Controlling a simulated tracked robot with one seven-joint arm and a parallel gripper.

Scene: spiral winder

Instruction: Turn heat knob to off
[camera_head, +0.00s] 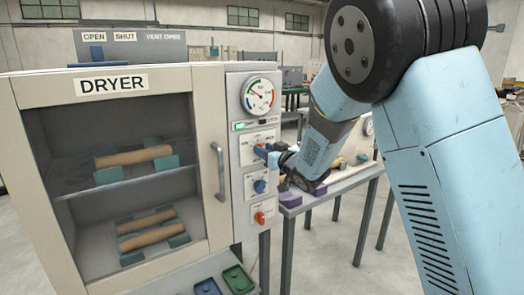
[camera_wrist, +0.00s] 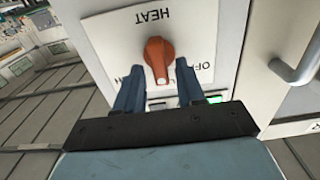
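The heat knob (camera_wrist: 158,56) is orange-red and sits on a white plate (camera_wrist: 112,32) marked HEAT, upside down in the wrist view. Its white pointer mark faces down in that picture, between the OFF lettering on the right and partly covered lettering on the left. My gripper (camera_wrist: 159,68) is open, with its blue fingers on either side of the knob and small gaps to it. In the head view my gripper (camera_head: 264,151) is at the upper plate on the dryer's (camera_head: 112,84) control panel and hides the heat knob.
Below are a blue knob (camera_head: 260,186) and another orange-red knob (camera_head: 259,218). A gauge (camera_head: 258,95) is above. The door handle (camera_head: 219,171) stands out left of the panel, and a table (camera_head: 345,182) with purple blocks is to the right.

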